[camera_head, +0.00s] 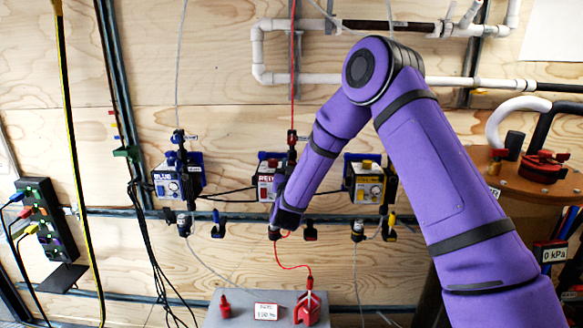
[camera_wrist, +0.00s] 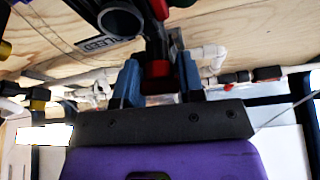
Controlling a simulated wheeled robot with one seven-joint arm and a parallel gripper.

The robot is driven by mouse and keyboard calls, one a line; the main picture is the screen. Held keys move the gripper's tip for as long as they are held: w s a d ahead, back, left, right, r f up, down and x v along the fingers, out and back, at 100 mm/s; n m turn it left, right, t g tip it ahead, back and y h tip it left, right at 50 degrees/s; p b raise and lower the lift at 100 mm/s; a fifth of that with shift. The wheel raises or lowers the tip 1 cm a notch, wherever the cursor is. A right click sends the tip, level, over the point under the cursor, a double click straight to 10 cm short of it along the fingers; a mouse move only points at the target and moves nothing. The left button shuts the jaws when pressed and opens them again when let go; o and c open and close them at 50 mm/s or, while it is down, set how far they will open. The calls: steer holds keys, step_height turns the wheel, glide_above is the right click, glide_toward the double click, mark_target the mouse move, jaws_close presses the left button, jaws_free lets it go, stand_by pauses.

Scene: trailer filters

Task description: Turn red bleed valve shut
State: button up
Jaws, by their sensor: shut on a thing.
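The red-labelled filter unit (camera_head: 267,181) hangs on the plywood wall in the middle of the head view, partly hidden by my arm. My gripper (camera_wrist: 160,84) has one blue finger on each side of a dark valve part with a red piece (camera_wrist: 158,70), which I take to be the red bleed valve. The jaws are shut on it. In the head view my wrist is just below the red unit and hides the valve and fingertips. A "BLEED" label (camera_wrist: 95,44) shows behind the fingers in the wrist view. The handle's exact angle is not clear.
A blue unit (camera_head: 178,182) hangs to the left and a yellow unit (camera_head: 367,186) to the right. A thin red tube (camera_head: 290,267) runs to a red fitting (camera_head: 307,308) on a grey box (camera_head: 240,302). A brown tank (camera_head: 510,200) stands right.

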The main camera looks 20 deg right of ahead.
steer(key=o, duration=0.9)
steer(key=v, duration=1.1)
